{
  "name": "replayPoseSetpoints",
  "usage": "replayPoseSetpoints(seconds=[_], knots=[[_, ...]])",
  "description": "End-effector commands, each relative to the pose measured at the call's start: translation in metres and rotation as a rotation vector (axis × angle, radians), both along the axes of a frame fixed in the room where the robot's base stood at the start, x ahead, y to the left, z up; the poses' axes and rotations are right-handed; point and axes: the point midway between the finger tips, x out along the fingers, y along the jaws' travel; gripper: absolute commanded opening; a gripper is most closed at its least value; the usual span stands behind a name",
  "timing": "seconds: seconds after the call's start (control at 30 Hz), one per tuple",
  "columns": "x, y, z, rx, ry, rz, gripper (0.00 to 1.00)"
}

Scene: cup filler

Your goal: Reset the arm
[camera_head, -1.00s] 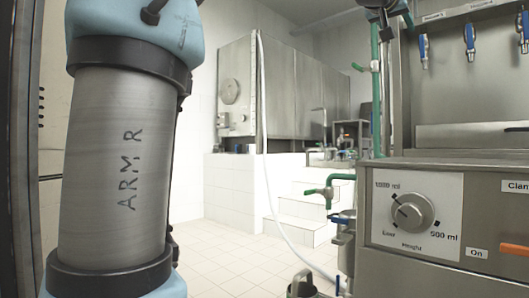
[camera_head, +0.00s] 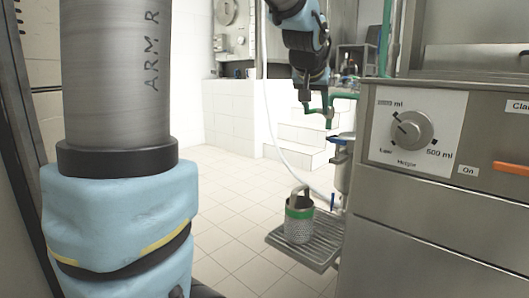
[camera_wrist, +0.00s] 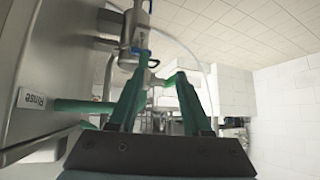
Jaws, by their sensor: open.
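My gripper (camera_wrist: 165,68) is open in the wrist view, its two green fingers apart with nothing held between them. In the head view my blue and black wrist hangs at the top middle, and the gripper's end (camera_head: 306,100) is close to a green valve (camera_head: 342,95); whether they touch I cannot tell. My upper arm marked "ARM R" fills the left side. A metal cup (camera_head: 299,224) with a green band and a handle stands upright on the grated tray (camera_head: 322,262), below and apart from my gripper.
The steel filler machine (camera_head: 440,225) with a dial (camera_head: 411,130) stands on the right. The filler nozzle (camera_wrist: 134,32) with a blue ring shows in the wrist view beyond the fingers. A white hose (camera_head: 275,135) runs to the floor. The tiled floor (camera_head: 230,215) left of the tray is clear.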

Motion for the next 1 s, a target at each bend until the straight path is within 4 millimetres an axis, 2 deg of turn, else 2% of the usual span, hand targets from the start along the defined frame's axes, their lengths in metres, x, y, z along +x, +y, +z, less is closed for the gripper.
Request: replayPoseSetpoints(seconds=[0.03, 0.1, 0.2, 0.3, 0.4, 0.6, 0.67, 0.73, 1.0], knots=[[-0.006, 0.024, -0.031, 0.024, 0.059, 0.035, 0.49], [-0.019, 0.054, -0.07, 0.051, 0.138, 0.075, 0.49], [-0.046, 0.095, -0.122, 0.084, 0.254, 0.133, 0.49], [-0.078, 0.13, -0.165, 0.105, 0.363, 0.185, 0.49], [-0.11, 0.156, -0.198, 0.117, 0.455, 0.23, 0.49], [-0.173, 0.194, -0.244, 0.126, 0.613, 0.303, 0.49], [-0.192, 0.202, -0.255, 0.124, 0.658, 0.323, 0.49], [-0.191, 0.201, -0.233, 0.125, 0.653, 0.319, 0.49], [-0.19, 0.2, -0.175, 0.125, 0.651, 0.317, 0.49]])
